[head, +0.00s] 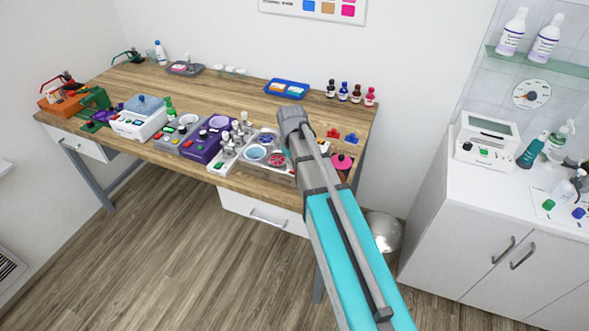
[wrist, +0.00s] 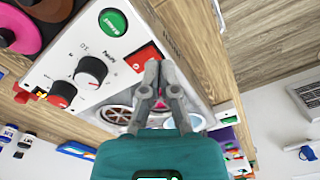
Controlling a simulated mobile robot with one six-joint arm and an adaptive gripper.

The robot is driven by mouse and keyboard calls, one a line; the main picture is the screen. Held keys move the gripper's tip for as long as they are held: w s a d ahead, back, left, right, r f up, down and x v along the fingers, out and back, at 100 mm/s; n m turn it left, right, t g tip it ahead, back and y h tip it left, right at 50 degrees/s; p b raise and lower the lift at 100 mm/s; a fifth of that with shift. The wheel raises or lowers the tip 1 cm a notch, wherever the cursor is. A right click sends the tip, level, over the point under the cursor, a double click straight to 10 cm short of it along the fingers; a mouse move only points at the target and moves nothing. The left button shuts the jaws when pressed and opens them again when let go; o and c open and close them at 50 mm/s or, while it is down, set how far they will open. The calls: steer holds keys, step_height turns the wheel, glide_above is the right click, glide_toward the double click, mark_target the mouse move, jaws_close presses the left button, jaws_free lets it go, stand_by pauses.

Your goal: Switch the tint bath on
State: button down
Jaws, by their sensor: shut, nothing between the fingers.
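The unit with round wells, which I take for the tint bath (head: 281,178), stands at the front edge of the wooden bench in the head view, partly hidden by my arm. In the wrist view its pale front panel (wrist: 62,58) carries a green round button (wrist: 113,22), a red rocker switch (wrist: 142,57), a white-faced dial knob (wrist: 91,70) and a red-and-black knob (wrist: 62,93). The labels are too blurred to read surely. My gripper (wrist: 157,68) is shut and empty, its tips over or beside the red switch; contact cannot be told. My arm hides it in the head view.
A purple unit (head: 205,148) and a white unit with silver knobs (head: 229,155) stand to the left. A pink-and-black pot (head: 341,162) is close on the right. Small dye bottles (head: 356,93) stand behind. A white cabinet (head: 470,230) is at right.

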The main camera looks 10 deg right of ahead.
steer(key=shift+f+b, duration=1)
steer(key=shift+f, duration=0.05)
stand_by(0.9)
steer(key=shift+r, duration=0.1)
steer(key=shift+r+p, duration=3.45)
steer(key=shift+p, duration=0.1)
steer(key=s+f+m+b, duration=0.1)
steer(key=s+m, duration=0.3)
steer(key=s, duration=1.2)
steer(key=shift+f+m+b, duration=0.35)
steer(key=shift+m, duration=0.05)
